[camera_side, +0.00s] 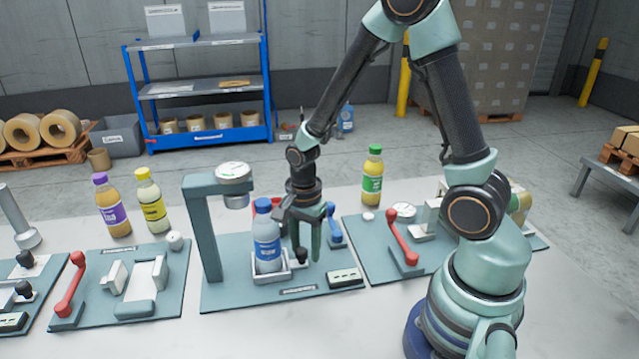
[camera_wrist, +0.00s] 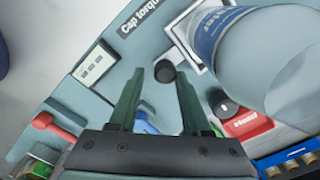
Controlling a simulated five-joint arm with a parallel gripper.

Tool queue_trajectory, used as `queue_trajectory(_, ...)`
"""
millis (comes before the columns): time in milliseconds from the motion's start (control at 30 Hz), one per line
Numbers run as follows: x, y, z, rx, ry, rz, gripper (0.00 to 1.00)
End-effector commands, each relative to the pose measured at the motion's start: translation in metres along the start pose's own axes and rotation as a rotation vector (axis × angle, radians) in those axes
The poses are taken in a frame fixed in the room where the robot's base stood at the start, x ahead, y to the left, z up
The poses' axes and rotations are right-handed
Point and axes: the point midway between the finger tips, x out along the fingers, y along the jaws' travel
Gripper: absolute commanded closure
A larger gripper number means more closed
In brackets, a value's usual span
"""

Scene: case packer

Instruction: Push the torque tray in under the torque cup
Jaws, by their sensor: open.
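The torque tray (camera_side: 290,272) is a small light-grey tray on the teal "Cap torque" base plate. A blue-capped water bottle (camera_side: 267,245) stands upright in it; its label and side also show in the wrist view (camera_wrist: 225,35). The torque cup (camera_side: 236,201) hangs under a round dial on a teal post, to the left of the bottle and not above it. A black knob (camera_side: 302,255) is at the tray's right side. My gripper (camera_side: 306,250) is open and pointing down, right of the bottle. In the wrist view the knob (camera_wrist: 165,72) appears between my open fingertips (camera_wrist: 160,75); contact cannot be told.
A blue lever (camera_side: 334,228) stands close behind my gripper. A red labelled block (camera_wrist: 247,123) and another black knob (camera_wrist: 222,105) are near the bottle. The teal post (camera_side: 204,235) stands at left. A green-capped bottle (camera_side: 372,175) stands at back right.

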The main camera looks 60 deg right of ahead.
Motion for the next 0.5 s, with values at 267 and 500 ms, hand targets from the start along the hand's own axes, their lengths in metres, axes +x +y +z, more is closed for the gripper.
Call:
queue_trajectory(267,-0.001,0.036,-0.034,0.007,-0.001,0.004,0.53)
queue_trajectory(500,-0.043,0.031,-0.032,0.0,0.001,-0.005,0.53)
